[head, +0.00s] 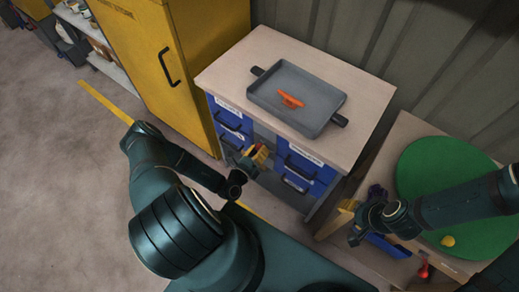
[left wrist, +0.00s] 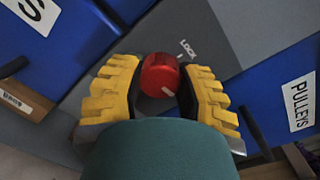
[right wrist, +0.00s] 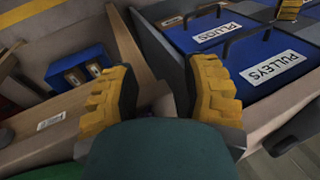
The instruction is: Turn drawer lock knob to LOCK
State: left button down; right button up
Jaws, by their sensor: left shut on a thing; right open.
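The red drawer lock knob (left wrist: 159,75) sits on the grey panel between blue drawers, in the left wrist view. Its white pointer line is at the lower right of its face. The printed LOCK label (left wrist: 187,49) is at its upper right, away from the line. My left gripper (left wrist: 162,84) has its yellow fingers on either side of the knob, shut on it. In the head view my left gripper (head: 258,155) is at the cabinet front and hides the knob. My right gripper (right wrist: 165,80) is open and empty; in the head view it (head: 362,212) is right of the cabinet.
The drawer cabinet (head: 222,75) carries a grey tray (head: 290,80) with an orange item (head: 290,100) in it. A PULLEYS drawer label (left wrist: 300,101) is near the left gripper. A yellow cabinet (head: 150,50) stands left. A bench with a green disc (head: 430,165) is at right.

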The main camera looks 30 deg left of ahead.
pick_arm(q)
jog(key=n, duration=0.7)
jog(key=shift+n+b, duration=0.3)
jog(key=shift+n, duration=0.1)
jog(key=n, duration=0.4)
jog(key=shift+g+h+b, duration=0.3)
jog(key=shift+b, duration=0.1)
jog(key=shift+n+h+b, duration=0.3)
jog(key=shift+n+b, duration=0.1)
jog(key=shift+n, duration=1.5)
jog(key=shift+r, duration=0.1)
jog(key=c, duration=0.5)
grip_release()
